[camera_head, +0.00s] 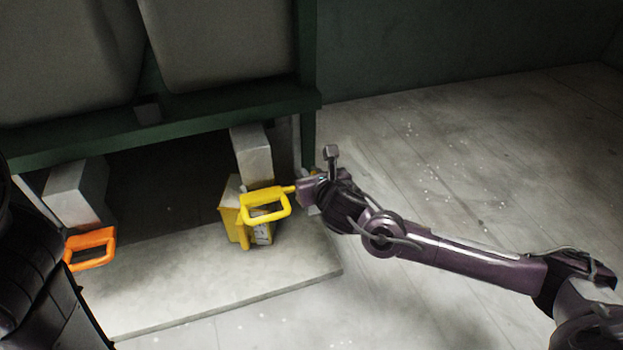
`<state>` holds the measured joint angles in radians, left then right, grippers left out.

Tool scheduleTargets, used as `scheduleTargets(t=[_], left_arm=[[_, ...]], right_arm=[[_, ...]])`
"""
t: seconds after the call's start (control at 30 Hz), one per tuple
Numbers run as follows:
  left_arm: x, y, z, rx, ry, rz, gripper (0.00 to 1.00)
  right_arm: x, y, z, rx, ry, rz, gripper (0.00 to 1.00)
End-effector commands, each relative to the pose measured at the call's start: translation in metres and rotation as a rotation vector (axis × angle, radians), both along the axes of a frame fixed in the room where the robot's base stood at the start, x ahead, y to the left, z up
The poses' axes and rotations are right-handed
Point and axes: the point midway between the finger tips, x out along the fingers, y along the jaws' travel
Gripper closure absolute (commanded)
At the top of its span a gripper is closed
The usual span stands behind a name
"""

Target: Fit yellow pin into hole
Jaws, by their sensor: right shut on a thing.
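The yellow pin (266,216) shows as a loop-shaped handle right of the middle of the press base. My right gripper (298,190) reaches in from the right and is shut on the pin's right end. The handle hangs in front of a yellow block (231,214) with a pale label. I cannot tell whether the pin touches this block, and I cannot make out a hole. My left gripper is not in view.
A green press frame (190,122) with large grey pads (222,42) stands above a grey base slab (200,285). Grey blocks (252,152) stand under the frame's beam. The pale floor (450,170) to the right is clear apart from my right arm.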

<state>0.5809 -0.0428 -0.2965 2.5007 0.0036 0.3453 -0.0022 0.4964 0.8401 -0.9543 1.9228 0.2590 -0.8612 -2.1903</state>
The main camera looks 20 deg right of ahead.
Motion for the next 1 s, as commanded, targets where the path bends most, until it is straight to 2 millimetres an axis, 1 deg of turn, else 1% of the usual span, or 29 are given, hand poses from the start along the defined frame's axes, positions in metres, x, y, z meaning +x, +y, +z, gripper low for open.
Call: scheduleTargets(t=[0.17, 0.3, 0.33, 0.47, 0.5, 0.73, 0.83, 0.87, 1.0], left_arm=[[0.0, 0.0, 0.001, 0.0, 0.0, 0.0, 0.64], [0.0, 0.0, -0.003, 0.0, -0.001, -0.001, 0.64], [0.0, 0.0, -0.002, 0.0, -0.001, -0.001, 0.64], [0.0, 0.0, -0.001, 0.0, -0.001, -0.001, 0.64], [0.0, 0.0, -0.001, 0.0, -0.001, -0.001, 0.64], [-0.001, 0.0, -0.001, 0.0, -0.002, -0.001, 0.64], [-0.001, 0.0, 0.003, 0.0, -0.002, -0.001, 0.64], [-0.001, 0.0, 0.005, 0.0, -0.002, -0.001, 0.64], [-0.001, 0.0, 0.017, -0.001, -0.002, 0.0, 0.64]], right_arm=[[0.0, 0.0, 0.002, 0.0, -0.001, 0.0, 1.0], [0.0, 0.0, -0.003, -0.001, -0.001, 0.0, 1.0], [0.0, 0.0, -0.002, -0.001, -0.001, 0.0, 0.84], [0.0, 0.0, -0.001, -0.001, 0.0, 0.0, 0.67], [0.0, 0.0, -0.001, -0.001, 0.0, 0.0, 0.65], [0.0, 0.0, -0.001, -0.001, 0.0, 0.0, 0.65], [0.0, 0.0, 0.004, 0.0, 0.0, 0.0, 0.65], [-0.002, 0.0, 0.005, -0.001, 0.0, 0.0, 0.65], [-0.023, -0.001, 0.016, -0.003, 0.001, 0.002, 0.65]])
